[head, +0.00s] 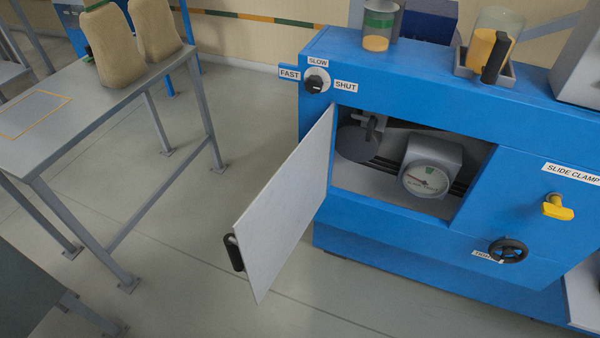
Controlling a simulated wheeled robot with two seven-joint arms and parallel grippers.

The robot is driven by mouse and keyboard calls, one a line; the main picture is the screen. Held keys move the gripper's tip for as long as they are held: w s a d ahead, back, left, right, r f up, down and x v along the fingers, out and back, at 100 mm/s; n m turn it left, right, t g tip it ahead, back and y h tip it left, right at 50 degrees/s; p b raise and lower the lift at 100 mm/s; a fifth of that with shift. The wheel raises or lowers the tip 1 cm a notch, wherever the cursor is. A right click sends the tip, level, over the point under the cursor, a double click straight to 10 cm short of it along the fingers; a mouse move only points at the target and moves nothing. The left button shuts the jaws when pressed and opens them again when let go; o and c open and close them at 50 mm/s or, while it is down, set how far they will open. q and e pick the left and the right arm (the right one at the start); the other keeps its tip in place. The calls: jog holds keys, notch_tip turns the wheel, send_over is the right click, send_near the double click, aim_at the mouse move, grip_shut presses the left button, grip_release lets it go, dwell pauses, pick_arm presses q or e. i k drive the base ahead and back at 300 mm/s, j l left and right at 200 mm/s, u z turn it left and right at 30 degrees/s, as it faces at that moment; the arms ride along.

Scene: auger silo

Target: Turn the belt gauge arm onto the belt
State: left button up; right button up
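The blue machine (400,100) has an open compartment in its front. Its grey door (285,205) is swung out toward me, with a black handle (234,252) on its outer edge. Inside on the right is a grey gauge block (436,152) with a round white dial (425,180). Dark rails run behind and beside it. At the inner left is a small grey bracket with a dark lever (372,128), over a round grey disc (355,144). I cannot tell which part is the gauge arm, or whether it touches a belt. Neither gripper is in view.
A knob (316,80) sits by FAST, SLOW and SHUT labels. A yellow handle (557,207) and a black handwheel (508,250) are at right. Containers (378,28) stand on top. A grey table (90,105) with sacks (112,45) is at left. Floor before the door is clear.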

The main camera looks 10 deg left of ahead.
aim_at(372, 121)
jog(key=i+j, duration=0.15)
jog(key=j, duration=0.2)
jog(key=i+j, duration=0.15)
jog(key=j, duration=0.2)
jog(key=i+j, duration=0.15)
jog(key=j, duration=0.25)
jog(key=i+j, duration=0.2)
jog(key=j, duration=0.15)
jog(key=i+j, duration=0.15)
jog(key=j, duration=0.2)
jog(key=z, duration=1.45)
